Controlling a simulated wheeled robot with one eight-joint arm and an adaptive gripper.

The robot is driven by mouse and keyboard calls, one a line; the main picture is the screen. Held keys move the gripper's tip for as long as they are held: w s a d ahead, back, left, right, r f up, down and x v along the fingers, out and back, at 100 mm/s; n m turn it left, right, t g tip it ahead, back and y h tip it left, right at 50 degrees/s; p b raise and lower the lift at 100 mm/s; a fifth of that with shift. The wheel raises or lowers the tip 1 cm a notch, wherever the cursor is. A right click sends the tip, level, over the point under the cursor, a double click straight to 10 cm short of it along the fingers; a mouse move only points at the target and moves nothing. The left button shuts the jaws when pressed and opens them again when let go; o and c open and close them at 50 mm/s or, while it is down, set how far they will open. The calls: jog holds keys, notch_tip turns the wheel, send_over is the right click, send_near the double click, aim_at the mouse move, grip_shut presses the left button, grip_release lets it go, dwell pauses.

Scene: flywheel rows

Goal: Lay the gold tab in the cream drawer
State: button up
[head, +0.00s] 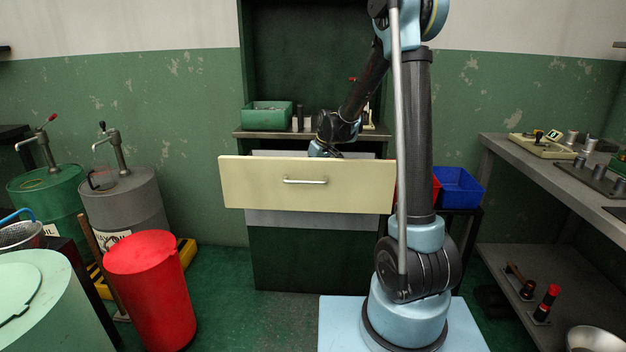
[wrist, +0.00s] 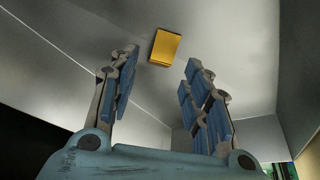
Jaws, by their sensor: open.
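The cream drawer (head: 250,182) is pulled out of the dark cabinet, with a silver handle on its front. Its inside is mostly hidden behind that front in the head view. In the wrist view the gold tab (wrist: 165,46) lies on a pale grey surface that looks like the drawer's inside. My gripper (wrist: 161,65) is open, its blue-padded fingers spread, with the tab just past the fingertips and apart from both. In the head view my wrist reaches down behind the drawer front, and the fingers are hidden.
A green bin (head: 267,116) stands on the cabinet shelf above the drawer. A blue bin (head: 459,188) is right of the drawer, behind my arm. A red drum (head: 150,290) stands at front left. A grey workbench (head: 560,175) runs along the right.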

jog(key=v, duration=1)
jog(key=shift+r, duration=0.2)
jog(key=shift+s+d, duration=0.1)
